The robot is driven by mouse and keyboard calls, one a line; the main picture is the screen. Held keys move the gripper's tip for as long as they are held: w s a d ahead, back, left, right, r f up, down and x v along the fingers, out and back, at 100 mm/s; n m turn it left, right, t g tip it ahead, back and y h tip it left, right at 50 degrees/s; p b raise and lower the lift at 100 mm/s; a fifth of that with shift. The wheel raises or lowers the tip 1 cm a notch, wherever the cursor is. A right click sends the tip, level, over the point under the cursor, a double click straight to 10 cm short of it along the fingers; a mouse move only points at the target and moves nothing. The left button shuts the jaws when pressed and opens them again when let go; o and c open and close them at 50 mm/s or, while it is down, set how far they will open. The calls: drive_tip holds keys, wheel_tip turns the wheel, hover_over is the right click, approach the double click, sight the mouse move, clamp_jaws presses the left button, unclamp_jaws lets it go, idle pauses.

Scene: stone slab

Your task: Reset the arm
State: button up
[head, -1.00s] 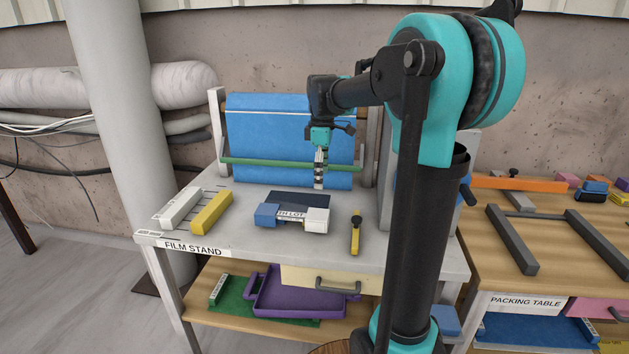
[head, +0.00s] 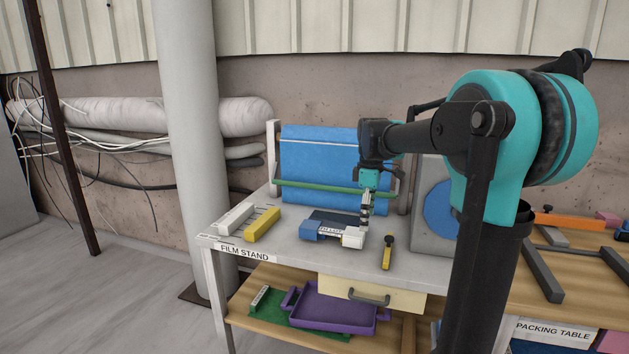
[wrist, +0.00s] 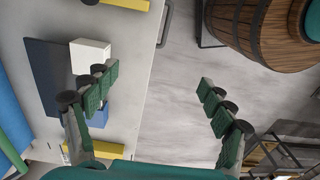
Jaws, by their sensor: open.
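My gripper (head: 366,208) hangs over the film stand's top (head: 290,238), near the labelled block with blue and white ends (head: 329,232). In the wrist view my gripper (wrist: 155,85) has its two green padded fingers spread wide, with nothing between them. There the left finger overlaps the white end (wrist: 89,55) and blue end (wrist: 100,115); the right finger is seen against the floor. I cannot tell the height of the fingertips above the block. My arm reaches in from the right in the head view.
A white bar (head: 236,217) and a yellow bar (head: 263,224) lie at the stand's left. A yellow-handled tool (head: 387,252) lies right of the block. A blue film roll (head: 318,165) stands behind. A wooden barrel (wrist: 268,30) is in the wrist view.

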drive_tip(key=s+d+f+m+t, duration=0.2)
drive_tip(key=s+f+m, duration=0.5)
drive_tip(key=s+f, duration=0.3)
drive_tip(key=s+d+f+m+t, duration=0.2)
drive_tip(key=s+f+m, duration=0.5)
drive_tip(key=s+f, duration=0.4)
drive_tip(key=shift+s+f, duration=0.15)
drive_tip(key=shift+s, duration=0.45)
idle(0.5)
